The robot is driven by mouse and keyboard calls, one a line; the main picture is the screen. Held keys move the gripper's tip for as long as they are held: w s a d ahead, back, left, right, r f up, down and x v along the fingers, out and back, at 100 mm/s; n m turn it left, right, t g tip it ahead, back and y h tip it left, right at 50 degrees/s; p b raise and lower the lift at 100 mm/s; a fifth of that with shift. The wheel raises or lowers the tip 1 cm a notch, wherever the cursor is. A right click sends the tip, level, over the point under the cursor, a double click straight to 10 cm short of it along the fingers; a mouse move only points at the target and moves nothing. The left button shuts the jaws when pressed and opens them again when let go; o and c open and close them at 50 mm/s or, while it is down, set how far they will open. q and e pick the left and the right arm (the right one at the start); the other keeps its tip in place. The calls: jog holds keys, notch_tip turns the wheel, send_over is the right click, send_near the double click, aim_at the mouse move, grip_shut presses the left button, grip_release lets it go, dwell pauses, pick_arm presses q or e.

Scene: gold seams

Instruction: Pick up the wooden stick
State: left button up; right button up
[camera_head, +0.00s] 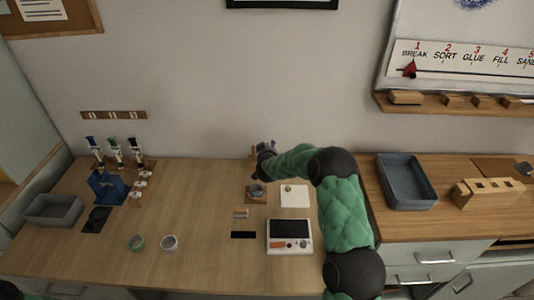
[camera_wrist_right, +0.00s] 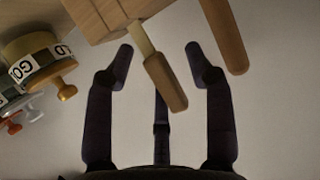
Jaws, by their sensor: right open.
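My right gripper (camera_wrist_right: 158,50) is open in the right wrist view, and nothing is clamped in it. A wooden tool with a brown handle and pale shaft (camera_wrist_right: 165,82) shows between its fingertips, sticking out of a wooden block (camera_wrist_right: 95,18). A plain, round-ended wooden stick (camera_wrist_right: 225,38) shows beyond the right fingertip, its far end cut off by the frame. I cannot tell which of the two is the wooden stick named. In the head view my right gripper (camera_head: 262,158) is at the back of the table near the wall, largely covering the block. My left gripper is not in view.
Round labelled containers (camera_wrist_right: 35,62) stand left of the block in the wrist view. A grey tray (camera_head: 405,182) stands on the right counter.

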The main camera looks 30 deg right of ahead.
jog(key=c, duration=0.9)
